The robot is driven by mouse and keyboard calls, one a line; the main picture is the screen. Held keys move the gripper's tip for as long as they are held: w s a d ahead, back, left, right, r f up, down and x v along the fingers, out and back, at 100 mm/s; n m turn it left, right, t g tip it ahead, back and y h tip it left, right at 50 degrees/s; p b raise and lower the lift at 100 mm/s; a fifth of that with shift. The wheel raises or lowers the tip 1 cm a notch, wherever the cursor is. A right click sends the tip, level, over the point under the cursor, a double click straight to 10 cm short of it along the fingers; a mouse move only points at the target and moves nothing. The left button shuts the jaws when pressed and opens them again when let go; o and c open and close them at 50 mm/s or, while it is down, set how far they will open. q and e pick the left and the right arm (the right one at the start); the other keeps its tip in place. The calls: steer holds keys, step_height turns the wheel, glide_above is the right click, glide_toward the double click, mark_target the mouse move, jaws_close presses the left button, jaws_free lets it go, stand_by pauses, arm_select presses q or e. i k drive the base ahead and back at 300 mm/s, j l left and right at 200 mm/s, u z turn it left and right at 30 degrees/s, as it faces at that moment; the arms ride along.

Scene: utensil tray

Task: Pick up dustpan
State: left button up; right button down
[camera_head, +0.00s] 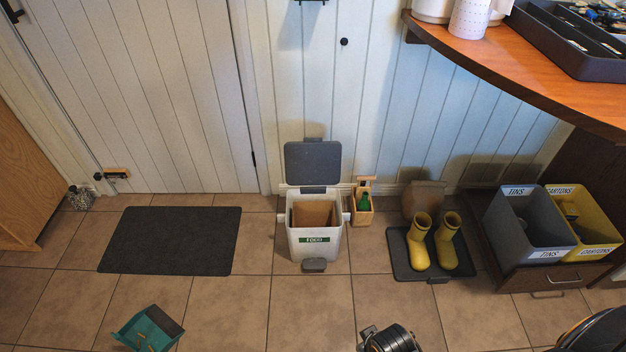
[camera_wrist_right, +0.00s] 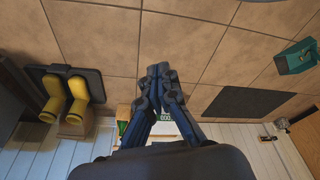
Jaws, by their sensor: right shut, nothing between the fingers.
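The dustpan (camera_head: 148,329) is green with a dark part at its right side. It lies on the tiled floor at the lower left of the head view, cut slightly by the bottom edge. A few small tan pieces show on it. It also shows at the right edge of the right wrist view (camera_wrist_right: 296,58). My right gripper (camera_wrist_right: 158,72) is shut and empty, well apart from the dustpan. Part of my right arm shows at the bottom of the head view. My left gripper is not in view.
A dark mat (camera_head: 170,240) lies behind the dustpan. An open white food bin (camera_head: 316,245) stands at centre. Yellow boots (camera_head: 418,243) stand on a tray (camera_head: 402,268). Grey (camera_head: 530,248) and yellow (camera_head: 598,243) bins are at right. The floor around the dustpan is clear.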

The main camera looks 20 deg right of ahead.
mark_target(160, 331)
steer(key=u, duration=1.3)
